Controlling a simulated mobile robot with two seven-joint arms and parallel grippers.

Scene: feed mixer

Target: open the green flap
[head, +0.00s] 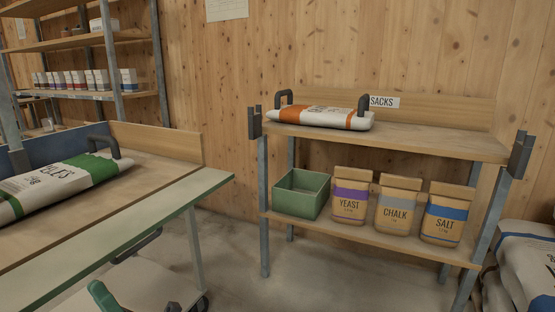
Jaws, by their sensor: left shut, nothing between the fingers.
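A green rounded piece (103,296) shows at the bottom edge, left of centre, cut off by the frame. I cannot tell whether it is part of the green flap; no flap is clearly visible. My right gripper is not in view.
A table with a pale green edge (150,215) bears a green-striped sack (70,180) at the left. A shelf (440,143) holds an orange-striped sack (325,118), a green crate (301,195) and yeast, chalk and salt bags. Sacks (525,262) lie at right.

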